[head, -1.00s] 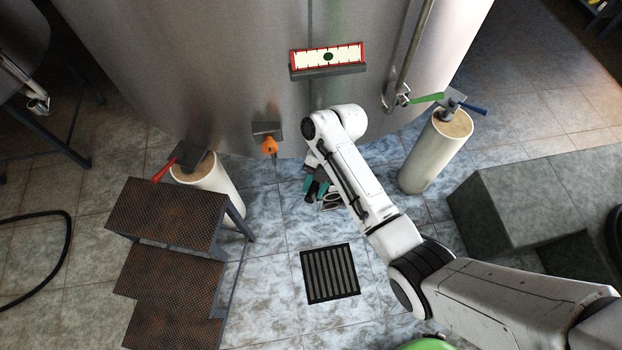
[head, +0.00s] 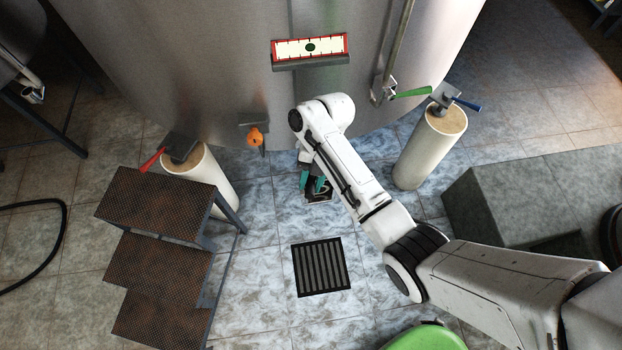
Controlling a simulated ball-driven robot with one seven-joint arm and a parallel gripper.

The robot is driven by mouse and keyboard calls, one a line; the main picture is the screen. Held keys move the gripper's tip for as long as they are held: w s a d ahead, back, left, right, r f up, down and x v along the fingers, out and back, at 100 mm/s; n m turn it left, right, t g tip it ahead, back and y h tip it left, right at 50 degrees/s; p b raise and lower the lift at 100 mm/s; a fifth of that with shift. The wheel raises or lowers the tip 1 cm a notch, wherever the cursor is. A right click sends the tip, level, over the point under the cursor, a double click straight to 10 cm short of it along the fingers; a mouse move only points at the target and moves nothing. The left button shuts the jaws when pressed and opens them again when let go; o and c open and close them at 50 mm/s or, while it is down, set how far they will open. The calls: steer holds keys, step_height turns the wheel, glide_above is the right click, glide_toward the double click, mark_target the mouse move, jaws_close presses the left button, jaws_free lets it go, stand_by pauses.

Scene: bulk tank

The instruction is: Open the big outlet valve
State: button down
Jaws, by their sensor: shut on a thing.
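The big steel tank (head: 190,70) fills the top of the head view. My gripper (head: 317,186), with teal fingers, is low in front of the tank's base, just left of my forearm. It is shut on a small dark part between its fingers, apparently the handle of the big outlet valve. My arm and fingers hide most of the valve, so its body and the handle's angle cannot be made out. A small valve with an orange handle (head: 255,138) sits on the tank wall to the left. A green lever (head: 411,93) shows by the pipe at the right.
A red-handled valve (head: 153,160) and a blue-handled valve (head: 466,104) stand on pale posts. Dark steps (head: 150,205) are at left, a grey block (head: 520,195) at right. A floor drain (head: 320,267) lies in front; the tiles around it are clear.

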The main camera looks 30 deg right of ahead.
steer(key=c, duration=0.9)
jaws_free()
steer(key=p+v, duration=0.3)
steer(key=v, duration=0.8)
steer(key=shift+f+p, duration=0.1)
steer(key=shift+p, duration=0.2)
